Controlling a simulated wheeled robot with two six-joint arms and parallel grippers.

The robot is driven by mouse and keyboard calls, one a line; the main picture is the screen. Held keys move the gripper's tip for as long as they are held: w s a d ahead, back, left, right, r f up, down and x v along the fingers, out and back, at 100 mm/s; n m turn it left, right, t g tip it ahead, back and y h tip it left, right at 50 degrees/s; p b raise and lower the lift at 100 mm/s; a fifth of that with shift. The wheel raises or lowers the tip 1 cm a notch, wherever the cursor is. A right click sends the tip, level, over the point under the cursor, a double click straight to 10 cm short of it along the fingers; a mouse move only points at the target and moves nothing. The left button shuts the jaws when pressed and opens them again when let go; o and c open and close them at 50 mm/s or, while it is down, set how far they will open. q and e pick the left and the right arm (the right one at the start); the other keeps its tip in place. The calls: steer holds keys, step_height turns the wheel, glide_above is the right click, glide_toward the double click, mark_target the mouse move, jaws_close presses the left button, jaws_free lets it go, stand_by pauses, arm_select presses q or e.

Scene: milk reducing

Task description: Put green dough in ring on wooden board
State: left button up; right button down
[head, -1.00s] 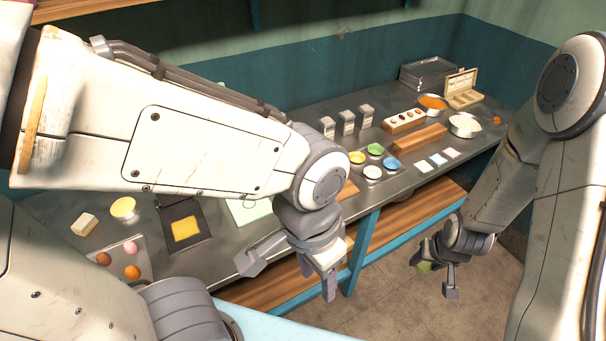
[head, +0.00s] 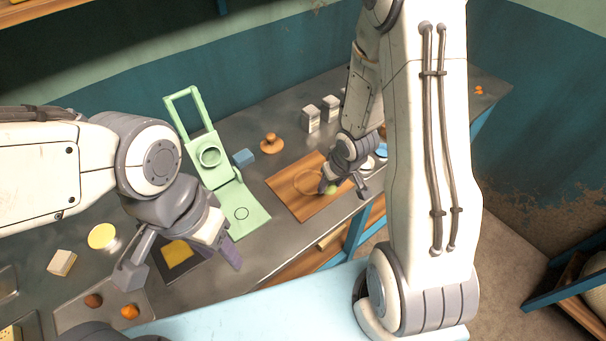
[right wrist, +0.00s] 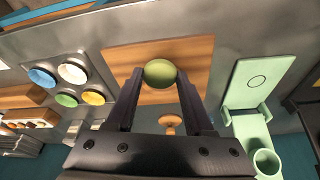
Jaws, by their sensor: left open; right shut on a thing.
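The green dough (head: 331,190) is a small ball. In the right wrist view the green dough (right wrist: 159,73) sits between the fingertips. My right gripper (head: 335,186) is shut on it over the right part of the wooden board (head: 292,202). The board (right wrist: 195,50) also lies beneath the dough in the right wrist view. A thin ring outline (head: 308,183) lies on the board, just left of the dough in the head view. Whether the dough touches the board is unclear. My left gripper (head: 184,262) is open and empty over the table's left part.
A mint-green press (head: 240,205) stands left of the board, with a wooden knob (head: 271,143) and a blue block (head: 243,158) behind. A tray (head: 70,317) with dough balls is at lower left. Colored bowls (right wrist: 68,75) are beside the board.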

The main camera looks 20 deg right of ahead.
steer(key=d+r+n+p, duration=0.1)
steer(key=d+r+p, duration=0.1)
steer(key=d+r, duration=0.1)
glide_above(309, 182)
steer(key=s, duration=0.1)
steer(key=f, duration=0.6)
steer(key=shift+s+d+f, duration=0.1)
steer(key=shift+d+f, duration=0.05)
steer(key=shift+d, duration=0.1)
steer(key=shift+w+a+f, duration=0.1)
steer(key=shift+w+f, duration=0.1)
steer(key=shift+f, duration=0.05)
arm_select(q)
steer(key=shift+a+r+b, duration=0.1)
steer(key=shift+r+b, duration=0.5)
steer(key=shift+b, duration=0.3)
arm_select(e)
steer(key=shift+f, duration=1.9)
steer(key=shift+f, duration=0.15)
steer(key=shift+c, duration=1.4)
jaws_free()
arm_select(q)
steer(key=shift+f, duration=0.15)
